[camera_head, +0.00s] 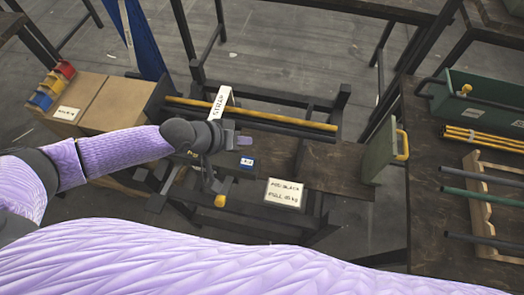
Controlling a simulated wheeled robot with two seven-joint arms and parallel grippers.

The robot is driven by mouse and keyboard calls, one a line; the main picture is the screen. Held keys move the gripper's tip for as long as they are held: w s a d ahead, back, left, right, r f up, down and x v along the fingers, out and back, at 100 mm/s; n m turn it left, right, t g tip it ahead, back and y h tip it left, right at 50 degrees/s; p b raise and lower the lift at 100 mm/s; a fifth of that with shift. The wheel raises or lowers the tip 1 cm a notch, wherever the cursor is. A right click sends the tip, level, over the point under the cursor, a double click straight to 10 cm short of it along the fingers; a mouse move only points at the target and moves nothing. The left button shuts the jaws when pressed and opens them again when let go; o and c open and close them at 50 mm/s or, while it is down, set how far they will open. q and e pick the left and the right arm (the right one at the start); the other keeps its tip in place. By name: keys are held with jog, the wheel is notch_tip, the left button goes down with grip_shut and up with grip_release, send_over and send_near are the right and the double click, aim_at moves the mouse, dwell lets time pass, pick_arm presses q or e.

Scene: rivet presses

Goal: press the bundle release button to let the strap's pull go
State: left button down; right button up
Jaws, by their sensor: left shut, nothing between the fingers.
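My left arm, in a lavender sleeve, reaches in from the left. Its dark wrist hangs over the left part of the dark bench, and my left gripper (208,171) is shut and empty below it. A yellow knob (220,201) on a dark bracket lies just below the gripper in the picture; I cannot tell whether they touch. I cannot tell which part is the release button. A white strap (221,102) with lettering crosses a long yellow bar (265,116). A white sign (285,194) appears to read slack and a pull in kg. My right gripper is out of view.
A green plate with a yellow handle (402,145) stands at the bench's right end. A table (427,215) at right bears a green box (480,97), yellow rods and a wooden rack. Coloured bins (52,86) stand at left.

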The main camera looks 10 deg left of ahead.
pick_arm(q)
jog(key=shift+s+a, duration=0.1)
jog(key=shift+f, duration=0.1)
jog(key=b, duration=0.7)
send_near(251, 161)
jog(key=w+d, duration=0.1)
jog(key=w+d+f, duration=0.2)
jog(key=d, duration=0.1)
jog(key=shift+w+f, duration=0.25)
jog(key=shift+w, duration=0.05)
jog(key=shift+f+b, duration=0.35)
jog(key=shift+b, duration=0.05)
dwell(0.6)
jog(key=shift+f+b, duration=0.3)
jog(key=shift+f, duration=0.1)
jog(key=shift+f+b, duration=0.4)
jog(key=shift+f, duration=0.1)
dwell(0.6)
jog(key=shift+r, duration=0.1)
jog(key=shift+r+p, duration=0.85)
jog(key=shift+p, duration=0.05)
